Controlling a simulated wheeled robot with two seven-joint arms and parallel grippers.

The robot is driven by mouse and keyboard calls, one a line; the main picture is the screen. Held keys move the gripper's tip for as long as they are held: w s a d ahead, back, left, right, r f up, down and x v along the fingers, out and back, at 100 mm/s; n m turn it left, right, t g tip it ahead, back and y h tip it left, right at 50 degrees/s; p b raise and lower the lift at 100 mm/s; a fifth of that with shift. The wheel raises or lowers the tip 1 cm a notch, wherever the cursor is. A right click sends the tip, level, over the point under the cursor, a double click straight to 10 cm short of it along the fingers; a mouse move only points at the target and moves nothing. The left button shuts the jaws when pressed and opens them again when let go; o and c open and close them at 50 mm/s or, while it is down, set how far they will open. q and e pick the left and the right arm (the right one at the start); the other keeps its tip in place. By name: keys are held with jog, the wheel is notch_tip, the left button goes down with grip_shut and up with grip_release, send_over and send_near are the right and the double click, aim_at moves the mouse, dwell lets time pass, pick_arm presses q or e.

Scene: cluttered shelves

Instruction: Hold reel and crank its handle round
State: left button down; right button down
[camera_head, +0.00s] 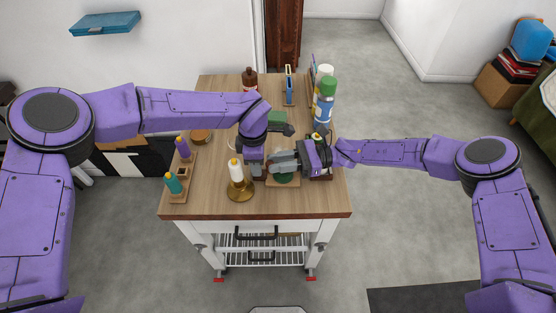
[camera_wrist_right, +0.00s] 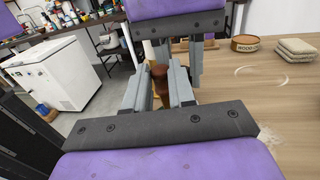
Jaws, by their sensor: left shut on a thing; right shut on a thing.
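My left gripper (camera_head: 257,168) reaches down over the front middle of the wooden cart top and is shut. My right gripper (camera_head: 284,162) comes in from the right, close beside it, and is shut. A green round part with a pale base (camera_head: 284,179), seemingly the reel, shows just below the right gripper; the grippers hide much of it. In the right wrist view a brown handle (camera_wrist_right: 160,78) stands between my right fingers. Another purple gripper part with grey fingers (camera_wrist_right: 195,62) faces it at the top. What exactly the left fingers grip is hidden.
A white spool on a brass stand (camera_head: 237,174) is close left of the grippers. Teal (camera_head: 174,183) and purple (camera_head: 183,149) spools stand farther left. A green-capped bottle (camera_head: 326,98) and brown bottle (camera_head: 249,80) are behind. The front right corner is clear.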

jog(key=n+g+h, duration=0.1)
jog(key=n+g, duration=0.1)
jog(key=n+g+h, duration=0.1)
jog(key=n+g, duration=0.1)
jog(key=g, duration=0.1)
jog(key=n+g+h, duration=0.1)
jog(key=g, duration=0.2)
jog(key=shift+s+d+r+n, duration=0.15)
jog(key=shift+d+r+n, duration=0.1)
jog(key=shift+n, duration=0.15)
jog(key=shift+n+g+h, duration=0.3)
jog(key=shift+g+h, duration=0.1)
jog(key=shift+h, duration=0.1)
jog(key=shift+s+d+f, duration=0.1)
jog(key=shift+d+f, duration=0.05)
jog(key=c, duration=1.2)
grip_release()
jog(key=shift+d, duration=0.1)
